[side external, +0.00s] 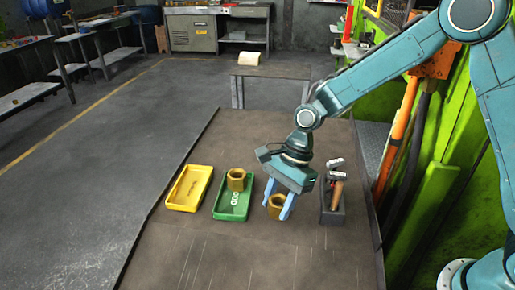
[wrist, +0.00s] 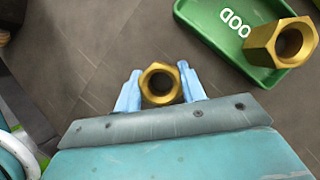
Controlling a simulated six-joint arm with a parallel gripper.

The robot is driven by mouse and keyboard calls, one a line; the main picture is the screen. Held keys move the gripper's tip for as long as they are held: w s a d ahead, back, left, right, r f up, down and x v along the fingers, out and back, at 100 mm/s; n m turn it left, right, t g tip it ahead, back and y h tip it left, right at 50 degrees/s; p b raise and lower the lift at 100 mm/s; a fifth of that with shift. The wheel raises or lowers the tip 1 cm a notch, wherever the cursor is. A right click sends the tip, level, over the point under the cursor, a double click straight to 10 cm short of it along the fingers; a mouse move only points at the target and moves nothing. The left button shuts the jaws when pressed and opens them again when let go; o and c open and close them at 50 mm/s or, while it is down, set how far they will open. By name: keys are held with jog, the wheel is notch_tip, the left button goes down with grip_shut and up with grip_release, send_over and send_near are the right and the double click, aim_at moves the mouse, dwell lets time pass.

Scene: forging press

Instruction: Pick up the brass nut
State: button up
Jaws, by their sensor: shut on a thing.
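A brass nut (side external: 276,206) is between the fingers of my gripper (side external: 280,205) in the side external view, right of the green tray. My gripper is shut on this nut. In the wrist view the held nut (wrist: 160,84) shows its round hole, with a blue finger of my gripper (wrist: 160,88) on either side. Whether the nut touches the table is hard to tell. A second brass nut (side external: 237,179) sits in the green tray (side external: 233,212), and this nut (wrist: 282,42) also shows at the upper right of the wrist view.
A yellow tray (side external: 183,205) lies left of the green tray. A dark grey box (side external: 333,218) with a wooden-handled hammer (side external: 337,190) stands right of my gripper. The table (side external: 250,262) is clear at the front. Green machinery (side external: 440,190) stands at the right.

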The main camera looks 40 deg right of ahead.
jog(key=shift+r, duration=0.15)
notch_tip(320, 180, up, 10)
dwell(0.7)
dwell(0.5)
jog(key=n+g+h, duration=0.1)
jog(key=n+g, duration=0.1)
jog(key=n, duration=0.5)
send_near(279, 203)
jog(key=d+r, duration=0.3)
jog(key=d, duration=0.1)
jog(key=w+d+n+g+h, duration=0.1)
jog(key=w+d+n+h, duration=0.1)
jog(key=d+n, duration=0.4)
jog(key=w+d+f, duration=0.1)
jog(key=d, duration=0.2)
jog(key=shift+d+g, duration=0.3)
jog(key=shift+d, duration=0.1)
jog(key=shift+w, duration=0.15)
